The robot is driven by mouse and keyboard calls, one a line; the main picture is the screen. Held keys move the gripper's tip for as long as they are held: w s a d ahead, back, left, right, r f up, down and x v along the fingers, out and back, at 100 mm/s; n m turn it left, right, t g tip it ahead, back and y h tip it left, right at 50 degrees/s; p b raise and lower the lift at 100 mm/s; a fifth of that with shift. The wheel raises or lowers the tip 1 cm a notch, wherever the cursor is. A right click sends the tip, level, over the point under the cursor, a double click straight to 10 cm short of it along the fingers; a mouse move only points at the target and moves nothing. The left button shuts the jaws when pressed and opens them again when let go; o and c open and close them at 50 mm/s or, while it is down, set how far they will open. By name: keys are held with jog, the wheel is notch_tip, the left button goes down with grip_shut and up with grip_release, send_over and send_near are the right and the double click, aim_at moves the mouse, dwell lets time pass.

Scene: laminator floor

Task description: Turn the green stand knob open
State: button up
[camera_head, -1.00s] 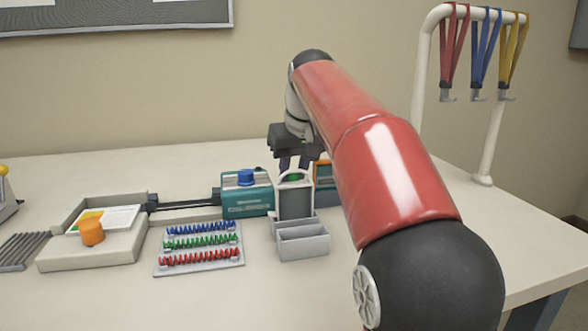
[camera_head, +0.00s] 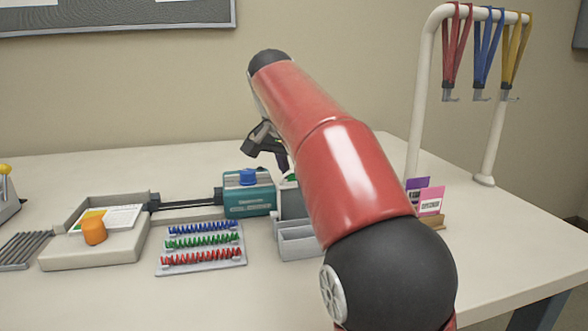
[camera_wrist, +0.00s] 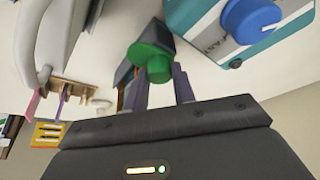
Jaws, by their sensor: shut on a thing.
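The green stand knob (camera_wrist: 157,62) sits at the middle of the wrist view. It also shows as a small green patch in the head view (camera_head: 291,177), mostly hidden behind my arm and the grey stand. My gripper (camera_wrist: 162,85) has its two fingers on either side of the knob and is shut on it. In the head view my gripper (camera_head: 285,165) is tilted, its fingertips partly hidden. How far the knob is turned cannot be told.
A teal machine with a blue knob (camera_head: 247,177) stands close to the left. A grey tray (camera_head: 298,243) and a board of coloured coils (camera_head: 201,247) lie in front. A card holder (camera_head: 432,222) and a lanyard rack (camera_head: 420,110) are at the right.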

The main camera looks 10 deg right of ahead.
jog(key=shift+m+g, duration=0.3)
jog(key=shift+m, duration=0.3)
jog(key=o, duration=1)
jog(key=v, duration=0.7)
jog(key=shift+s+a+r, duration=0.15)
jog(key=shift+a+r, duration=0.05)
jog(key=shift+r, duration=0.1)
